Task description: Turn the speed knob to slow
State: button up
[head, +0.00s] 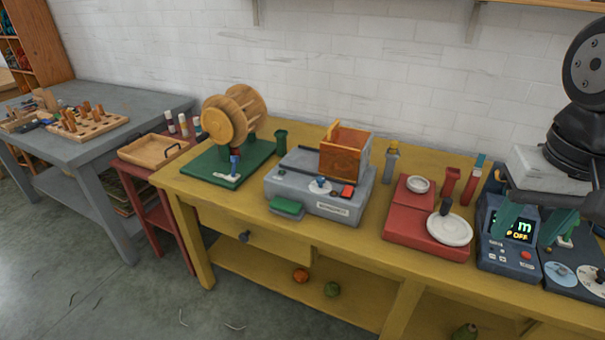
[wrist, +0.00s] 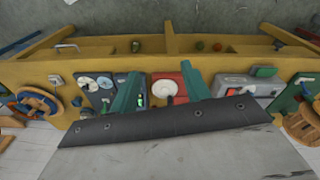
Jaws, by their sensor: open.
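My gripper (head: 522,233) is at the right of the head view, its two teal fingers apart and empty above the display box (head: 511,262). The fingers also show in the wrist view (wrist: 162,98). A dark panel (head: 570,291) at the far right carries two round pale dials; the left one (head: 563,272) and the right one (head: 591,277) also show at the left of the wrist view. The markings are too small to read, so I cannot tell which is the speed knob.
A red scale base (head: 412,234) with a white plate (head: 450,230) stands left of the display box, which reads OFF. A wooden winder (head: 229,117) on a green base (head: 210,171) stands at the left of the yellow table (head: 385,262). A white wall is behind.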

jog(key=w+a+r+m, duration=0.2)
jog(key=w, duration=0.7)
jog(key=m+h, duration=0.4)
jog(key=m, duration=0.5)
send_over(320, 178)
jog(key=s+a, duration=0.2)
jog(key=a, duration=0.1)
notch_tip(320, 178, down, 17)
jog(key=shift+t, duration=0.4)
jog(key=x, duration=0.7)
jog(key=shift+w+a+f, duration=0.15)
jog(key=shift+a+f, duration=0.05)
jog(key=shift+f, duration=0.15)
jog(key=shift+d+f, duration=0.15)
jog(key=shift+f, duration=0.25)
jog(key=c, duration=1)
